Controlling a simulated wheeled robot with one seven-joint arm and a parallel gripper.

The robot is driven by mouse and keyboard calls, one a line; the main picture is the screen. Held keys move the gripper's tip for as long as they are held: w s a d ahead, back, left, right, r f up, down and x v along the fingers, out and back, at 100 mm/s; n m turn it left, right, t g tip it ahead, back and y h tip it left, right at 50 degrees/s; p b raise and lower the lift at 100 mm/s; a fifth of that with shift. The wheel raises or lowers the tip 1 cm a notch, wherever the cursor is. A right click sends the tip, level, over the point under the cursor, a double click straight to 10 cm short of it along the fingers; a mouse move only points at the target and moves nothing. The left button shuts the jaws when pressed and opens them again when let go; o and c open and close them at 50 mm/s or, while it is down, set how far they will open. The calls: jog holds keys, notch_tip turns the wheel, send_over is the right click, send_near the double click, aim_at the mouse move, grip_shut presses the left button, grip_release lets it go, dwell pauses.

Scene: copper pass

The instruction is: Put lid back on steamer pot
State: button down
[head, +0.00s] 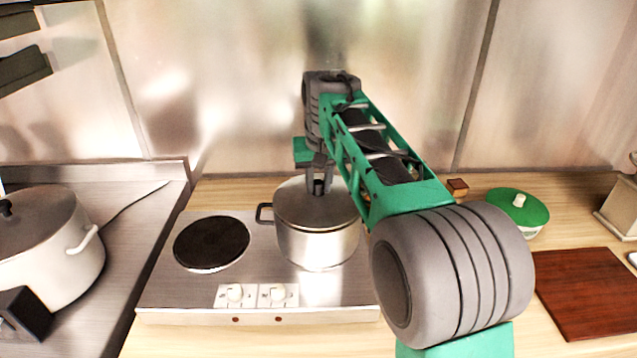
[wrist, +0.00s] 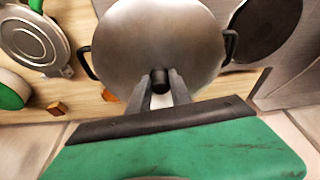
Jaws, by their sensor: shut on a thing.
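The steamer pot (head: 317,247) is a shiny metal pot with dark side handles, standing on the right side of the two-burner hob. Its grey domed lid (head: 292,206) sits at the pot's top, and it fills the middle of the wrist view (wrist: 160,40). I cannot tell whether it is fully seated on the rim. My gripper (head: 318,188) is above the pot, pointing down, shut on the lid's black knob (wrist: 159,80). In the wrist view the two fingers (wrist: 161,88) close on either side of that knob. The pot's inside is hidden by the lid.
The hob (head: 170,285) has a bare black burner (head: 211,243) at left. A large white pot (head: 50,245) stands on the far-left counter. At right are a green-lidded bowl (head: 518,207), a small wooden block (head: 458,187) and a brown board (head: 590,290). A metal wall stands behind.

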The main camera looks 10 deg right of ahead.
dwell(0.4)
jog(key=c, duration=1.1)
grip_release()
jog(key=shift+o, duration=0.3)
jog(key=o, duration=0.4)
jog(key=shift+r+p, duration=3.15)
jog(key=shift+r, duration=0.35)
grip_shut()
